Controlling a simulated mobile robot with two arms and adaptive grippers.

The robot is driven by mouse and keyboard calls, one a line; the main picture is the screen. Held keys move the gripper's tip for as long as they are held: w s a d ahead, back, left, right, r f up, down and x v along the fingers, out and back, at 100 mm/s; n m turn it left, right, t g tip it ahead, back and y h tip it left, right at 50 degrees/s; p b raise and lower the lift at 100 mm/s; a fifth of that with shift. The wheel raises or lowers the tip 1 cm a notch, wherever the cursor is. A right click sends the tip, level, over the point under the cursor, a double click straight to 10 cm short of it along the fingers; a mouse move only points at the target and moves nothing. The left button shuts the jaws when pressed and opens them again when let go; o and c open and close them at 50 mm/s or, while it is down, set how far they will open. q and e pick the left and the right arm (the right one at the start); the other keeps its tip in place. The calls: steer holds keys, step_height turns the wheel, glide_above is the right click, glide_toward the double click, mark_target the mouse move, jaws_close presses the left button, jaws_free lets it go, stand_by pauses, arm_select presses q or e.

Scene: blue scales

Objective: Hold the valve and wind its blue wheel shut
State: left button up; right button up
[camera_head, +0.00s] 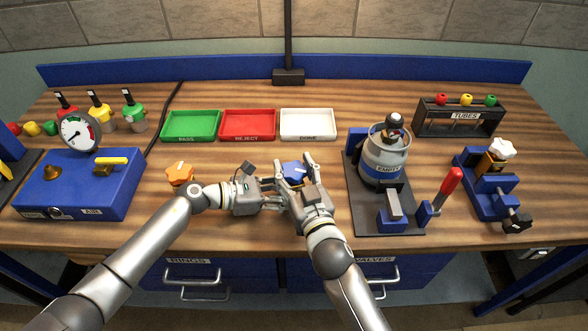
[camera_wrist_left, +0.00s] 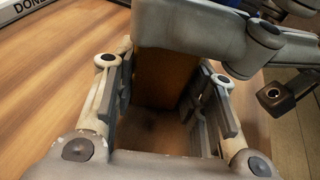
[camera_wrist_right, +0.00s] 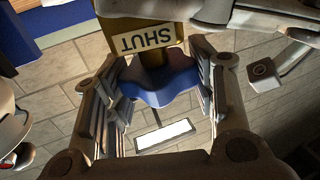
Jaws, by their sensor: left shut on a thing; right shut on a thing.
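The valve is held between my two grippers above the middle of the bench. Its blue wheel (camera_head: 294,171) shows at my right gripper (camera_head: 292,180), and in the right wrist view the wheel (camera_wrist_right: 160,82) sits between the fingers. A brass body with a "SHUT" label (camera_wrist_right: 148,40) is just beyond the wheel. My left gripper (camera_head: 262,190) comes in from the left and is shut on the valve body, which shows as a brown block (camera_wrist_left: 165,78) between its fingers in the left wrist view. The fingers hide much of the valve in the head view.
Green (camera_head: 190,126), red (camera_head: 248,125) and white (camera_head: 308,125) trays stand behind the grippers. An orange-wheeled valve (camera_head: 180,174) stands left of them. A blue gauge box (camera_head: 80,186) is further left. A grey canister (camera_head: 386,160) on a dark stand is right, near a red lever (camera_head: 450,184).

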steer(key=shift+r, duration=0.2)
steer(key=o, duration=1.1)
steer(key=shift+f, duration=0.15)
steer(key=shift+c, duration=0.2)
steer(key=shift+s, duration=0.1)
steer(key=v, duration=1.2)
steer(key=shift+d, duration=0.1)
